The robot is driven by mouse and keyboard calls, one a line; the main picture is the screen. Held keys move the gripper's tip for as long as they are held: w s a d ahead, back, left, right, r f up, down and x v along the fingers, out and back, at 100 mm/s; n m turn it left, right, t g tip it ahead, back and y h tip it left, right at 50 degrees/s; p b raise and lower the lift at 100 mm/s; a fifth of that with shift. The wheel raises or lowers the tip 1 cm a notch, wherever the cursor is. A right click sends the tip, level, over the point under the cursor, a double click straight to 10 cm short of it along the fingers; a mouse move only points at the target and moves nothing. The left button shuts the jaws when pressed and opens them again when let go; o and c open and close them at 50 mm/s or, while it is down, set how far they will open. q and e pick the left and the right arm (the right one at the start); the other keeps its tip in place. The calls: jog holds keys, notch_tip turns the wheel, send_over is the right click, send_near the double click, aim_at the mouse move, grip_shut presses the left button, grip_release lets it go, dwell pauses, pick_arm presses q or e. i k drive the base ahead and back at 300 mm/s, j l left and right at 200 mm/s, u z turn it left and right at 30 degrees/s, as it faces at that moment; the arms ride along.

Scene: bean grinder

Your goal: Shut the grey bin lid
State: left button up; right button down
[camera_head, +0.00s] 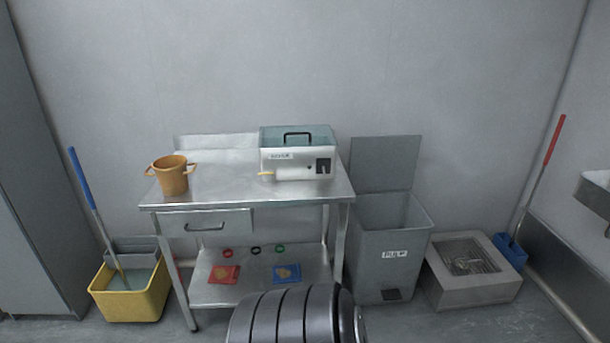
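The grey bin (384,262) stands on the floor just right of the metal table, with a white label and a dark pedal at its front. Its grey lid (386,164) is open, standing upright at the back of the bin near the wall. The bin's opening faces up and its inside looks empty as far as I can see. Neither of my grippers shows in the head view.
The metal table (236,186) holds an orange pot (173,178) and a white grinder (297,157). A low grey box (470,283) stands right of the bin. A yellow mop bucket (132,298) is at left; a blue bucket (510,250) is at right.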

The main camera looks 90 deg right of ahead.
aim_at(379, 163)
jog(key=j+z, duration=0.1)
jog(key=z, duration=3.25)
jog(key=i+l, duration=0.55)
jog(key=i, duration=0.2)
jog(key=i+l, duration=0.55)
jog(key=i, duration=0.15)
